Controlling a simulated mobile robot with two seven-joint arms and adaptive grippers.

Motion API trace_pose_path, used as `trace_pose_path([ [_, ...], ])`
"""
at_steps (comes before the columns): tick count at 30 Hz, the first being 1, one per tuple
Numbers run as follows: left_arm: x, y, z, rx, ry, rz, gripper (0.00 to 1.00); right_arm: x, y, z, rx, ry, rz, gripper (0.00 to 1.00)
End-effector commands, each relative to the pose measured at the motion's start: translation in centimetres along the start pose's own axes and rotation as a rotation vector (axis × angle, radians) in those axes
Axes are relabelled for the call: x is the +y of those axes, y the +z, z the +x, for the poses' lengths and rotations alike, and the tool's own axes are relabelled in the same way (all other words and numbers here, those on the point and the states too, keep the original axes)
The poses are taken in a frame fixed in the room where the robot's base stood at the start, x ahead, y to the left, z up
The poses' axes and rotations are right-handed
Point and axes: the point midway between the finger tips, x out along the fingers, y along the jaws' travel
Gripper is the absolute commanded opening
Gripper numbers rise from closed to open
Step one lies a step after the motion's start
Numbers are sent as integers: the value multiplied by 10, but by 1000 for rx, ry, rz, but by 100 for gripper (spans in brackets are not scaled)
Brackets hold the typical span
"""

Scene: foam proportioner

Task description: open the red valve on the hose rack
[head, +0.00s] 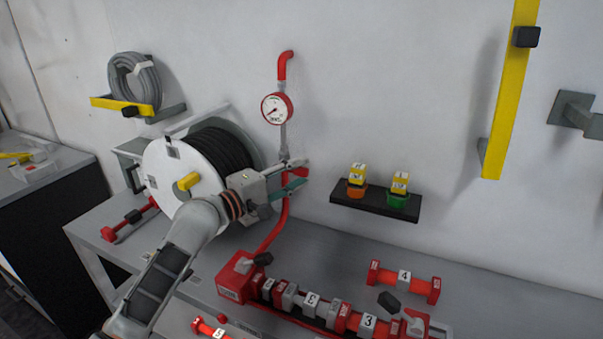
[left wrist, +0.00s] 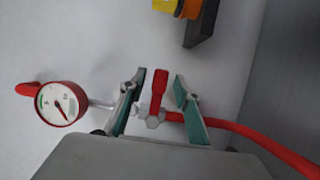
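The red valve handle (left wrist: 158,88) sits on a silver fitting (left wrist: 150,117) in the red and grey pipe line, below the round pressure gauge (head: 277,108). The handle also shows in the head view (head: 296,173), partly covered by my fingers. My left gripper (head: 305,172) is open, with its teal-padded fingers around the handle, one on each side. In the left wrist view a gap shows between the handle and each finger. The gauge also shows at left in the left wrist view (left wrist: 60,103). My right gripper is not in view.
A white hose reel (head: 165,170) with black hose stands left of the valve. A black shelf (head: 375,207) with orange and green items is on the wall to the right. Red and grey pipe parts (head: 310,305) lie on the grey bench below.

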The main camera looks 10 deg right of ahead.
Motion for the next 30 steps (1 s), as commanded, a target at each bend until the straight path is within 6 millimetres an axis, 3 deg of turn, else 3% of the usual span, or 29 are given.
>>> trace_pose_path([
  [6, 0, 0, 14, 0, -1, 1, 32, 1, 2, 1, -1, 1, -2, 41],
  [14, 0, 0, 15, 0, -1, 1, 32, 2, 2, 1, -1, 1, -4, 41],
  [18, 0, 0, 15, 0, -1, 1, 0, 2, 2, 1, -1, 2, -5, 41],
  [30, 3, 0, 15, 0, 17, -44, 0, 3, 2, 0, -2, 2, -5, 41],
])
